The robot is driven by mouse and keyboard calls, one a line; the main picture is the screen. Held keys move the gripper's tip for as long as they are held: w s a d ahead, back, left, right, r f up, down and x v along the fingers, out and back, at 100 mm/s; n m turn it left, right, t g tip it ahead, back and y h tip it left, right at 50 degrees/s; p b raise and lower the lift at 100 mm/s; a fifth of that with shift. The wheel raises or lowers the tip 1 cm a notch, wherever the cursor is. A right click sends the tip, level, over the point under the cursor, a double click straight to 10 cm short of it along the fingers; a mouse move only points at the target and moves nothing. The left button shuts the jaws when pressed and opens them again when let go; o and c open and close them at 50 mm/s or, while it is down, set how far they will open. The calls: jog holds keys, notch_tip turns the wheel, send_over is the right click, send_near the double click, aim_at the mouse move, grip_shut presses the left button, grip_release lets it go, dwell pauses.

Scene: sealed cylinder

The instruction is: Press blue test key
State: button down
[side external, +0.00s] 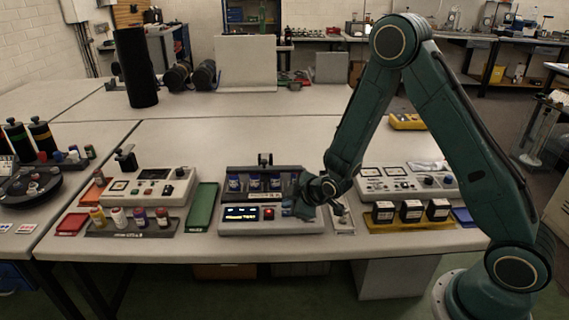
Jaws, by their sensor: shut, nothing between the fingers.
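My gripper (298,209) is shut and empty. It points down over the right end of a grey console (250,225) at the front of the table. The console has a lit display (241,213) and a red button (268,213), which lies just left of my gripper. I cannot make out a blue key; my gripper covers that end of the console. I cannot tell whether the fingertips touch the console.
A rack of blue-labelled jars (254,183) stands behind the console. A green tray (202,207) is to its left. Several black-and-white boxes (411,210) stand on a yellow tray to the right. A tall black cylinder (135,67) stands far back left. The table behind is mostly clear.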

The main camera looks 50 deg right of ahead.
jog(key=shift+f, duration=0.8)
dwell(1.4)
jog(key=shift+r, duration=0.8)
jog(key=shift+r, duration=2.5)
